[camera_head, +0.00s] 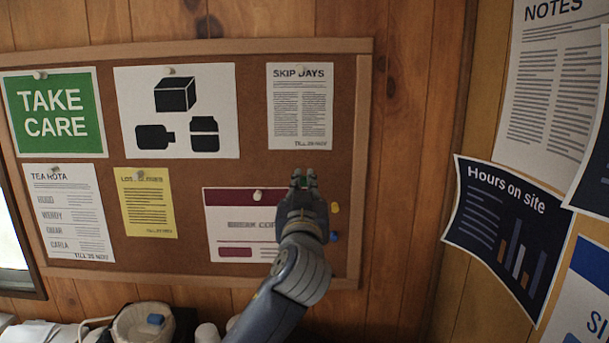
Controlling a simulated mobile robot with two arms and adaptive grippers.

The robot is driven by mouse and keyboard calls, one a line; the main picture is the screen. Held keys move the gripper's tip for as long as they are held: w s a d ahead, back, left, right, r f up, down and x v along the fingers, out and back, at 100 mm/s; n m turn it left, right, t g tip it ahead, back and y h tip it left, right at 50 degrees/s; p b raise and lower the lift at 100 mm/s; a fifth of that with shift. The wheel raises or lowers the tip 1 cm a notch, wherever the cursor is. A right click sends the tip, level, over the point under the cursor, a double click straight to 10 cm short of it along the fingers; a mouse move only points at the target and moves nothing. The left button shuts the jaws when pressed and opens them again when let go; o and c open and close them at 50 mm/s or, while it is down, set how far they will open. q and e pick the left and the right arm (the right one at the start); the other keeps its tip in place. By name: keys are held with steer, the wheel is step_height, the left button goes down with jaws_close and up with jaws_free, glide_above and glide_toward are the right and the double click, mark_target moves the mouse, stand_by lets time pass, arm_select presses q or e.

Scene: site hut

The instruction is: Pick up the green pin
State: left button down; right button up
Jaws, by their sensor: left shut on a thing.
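My left gripper (304,179) reaches up from the bottom of the view to the lower right part of the cork board (262,170). Its fingers are shut on the green pin (311,174), of which only a little green shows between the fingertips. I cannot tell whether the pin touches the board. My right gripper is not in view.
A yellow pin (334,207) and a blue pin (333,237) are in the board just right of my left gripper. A white and maroon sheet (232,222) is partly behind it. The "Skip days" sheet (300,110) hangs above. Clutter, including a bin-like container (140,325), stands below.

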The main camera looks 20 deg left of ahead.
mark_target(304, 181)
arm_select(q)
steer(key=shift+s+d+r+p, duration=0.2)
steer(key=shift+s+r+p, duration=0.15)
steer(key=shift+s, duration=0.35)
steer(key=shift+s+d+r+p, duration=0.25)
steer(key=shift+s+r, duration=0.25)
steer(key=shift+s, duration=0.25)
steer(key=shift+s+d+r+p, duration=0.25)
steer(key=shift+s+r, duration=0.15)
steer(key=shift+s, duration=0.3)
